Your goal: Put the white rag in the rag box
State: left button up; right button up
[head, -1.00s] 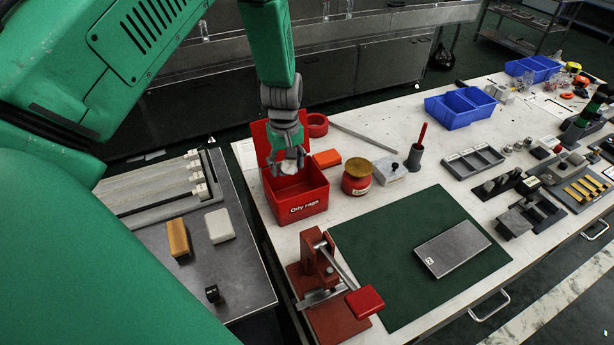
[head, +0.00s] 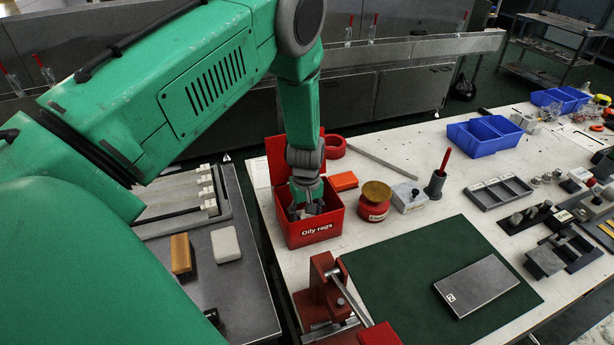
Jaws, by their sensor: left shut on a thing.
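The rag box (head: 318,232) is a red open-topped box marked "Oily rags", with its lid raised at the back. It stands on the white workbench. My left gripper (head: 306,211) points down with its fingers inside the box opening, below the rim level. It is shut on the white rag, which is mostly hidden by the fingers and the box wall. My right gripper is not in view.
A red tin (head: 375,201) with a tan lid and an orange block (head: 344,181) stand right of the box. A red press (head: 330,290) stands in front. A green mat (head: 430,265) carries a grey plate (head: 476,285). A blue bin (head: 485,136) stands farther right.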

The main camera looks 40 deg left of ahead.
pick_arm(q)
jog(key=shift+d+f, duration=0.25)
jog(key=shift+f, duration=0.7)
jog(key=shift+d+r, duration=0.15)
jog(key=shift+d, duration=0.25)
jog(key=o, duration=1.1)
jog(key=shift+a+f, duration=0.2)
jog(key=shift+f, duration=0.05)
jog(key=shift+a, duration=0.25)
jog(key=shift+d+r, duration=0.15)
jog(key=shift+r, duration=0.35)
notch_tip(320, 180, up, 11)
jog(key=shift+r, duration=0.2)
